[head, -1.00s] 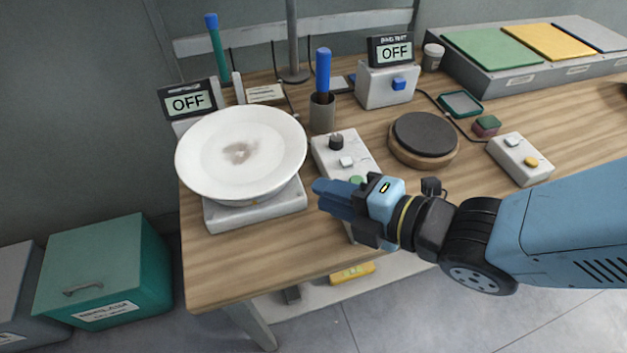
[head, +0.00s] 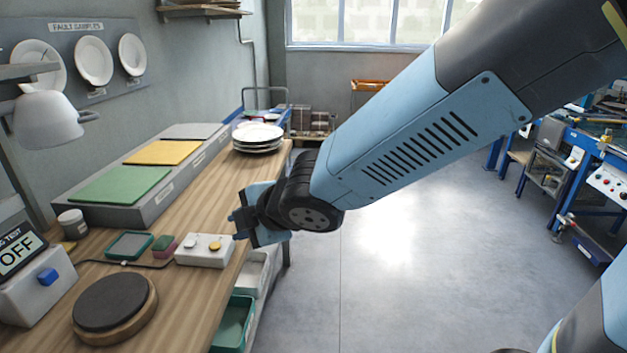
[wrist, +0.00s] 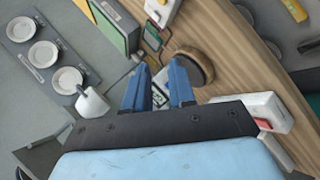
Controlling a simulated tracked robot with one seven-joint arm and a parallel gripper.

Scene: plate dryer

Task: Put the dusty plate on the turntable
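The turntable (head: 115,302), a dark disc on a round wooden base, stands empty on the bench at lower left in the head view. It also shows just beyond my fingers in the wrist view (wrist: 197,66). My gripper (head: 234,226) is near the bench's right edge in the head view, by the white button box. In the wrist view my gripper (wrist: 158,72) has its two blue fingers apart with nothing held between them. The dusty plate is in neither current view; one second ago a large white plate with a brownish smudge was on the scale.
A white button box (head: 205,251), a green tray (head: 130,246) and a small sponge-like block (head: 164,246) lie behind the turntable. A plate stack (head: 257,138) stands at the bench's far end. Plates hang on the wall board (head: 93,62).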

